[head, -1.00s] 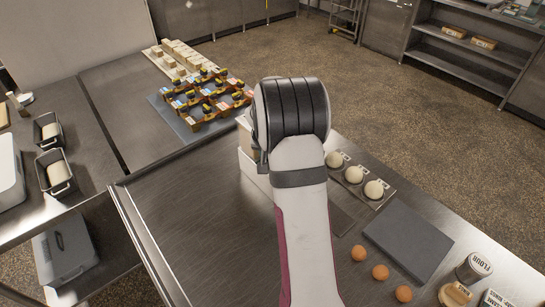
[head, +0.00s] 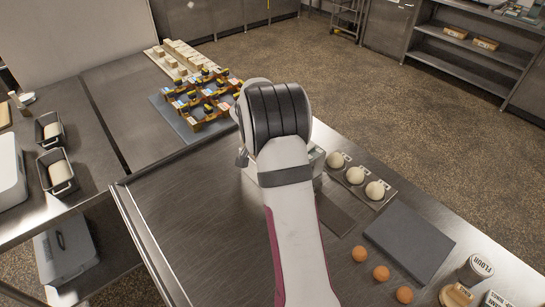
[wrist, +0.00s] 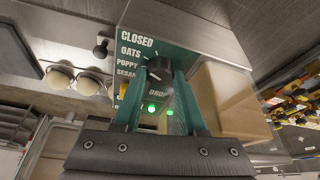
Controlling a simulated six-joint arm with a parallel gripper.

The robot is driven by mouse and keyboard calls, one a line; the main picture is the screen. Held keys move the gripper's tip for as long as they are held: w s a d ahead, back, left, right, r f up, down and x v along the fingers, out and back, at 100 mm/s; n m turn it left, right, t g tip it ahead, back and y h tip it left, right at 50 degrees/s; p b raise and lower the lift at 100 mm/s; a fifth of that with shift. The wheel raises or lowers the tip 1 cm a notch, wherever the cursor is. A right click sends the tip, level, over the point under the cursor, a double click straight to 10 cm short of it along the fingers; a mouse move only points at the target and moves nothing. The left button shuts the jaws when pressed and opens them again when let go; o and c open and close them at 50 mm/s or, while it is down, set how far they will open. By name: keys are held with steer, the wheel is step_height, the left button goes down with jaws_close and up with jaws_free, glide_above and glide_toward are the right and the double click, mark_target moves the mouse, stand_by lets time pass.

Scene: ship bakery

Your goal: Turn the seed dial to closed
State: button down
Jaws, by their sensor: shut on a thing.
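The seed dial is a dark round knob (wrist: 160,70) on the green label panel (wrist: 180,36) of a dispenser in the wrist view. White words CLOSED, OATS, POPPY and SESAME run down beside it, CLOSED at the top. My gripper (wrist: 160,82) has its two teal fingers on either side of the knob, shut on it. I cannot tell for sure which word the knob points at. In the head view my arm hides the dial and gripper; only a pale edge of the dispenser (head: 318,160) shows.
Green lights (wrist: 151,108) glow below the dial. A black ball-ended lever (wrist: 101,48) sticks out beside the panel. Dough balls (head: 355,175) sit right of the dispenser. A dark slab (head: 408,240) and orange balls (head: 381,272) lie nearer. The steel counter (head: 200,220) is clear at left.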

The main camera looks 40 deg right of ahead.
steer(key=shift+c, duration=2.3)
jaws_free()
steer(key=v, duration=1.5)
steer(key=shift+a+r, duration=0.2)
steer(key=shift+r, duration=0.15)
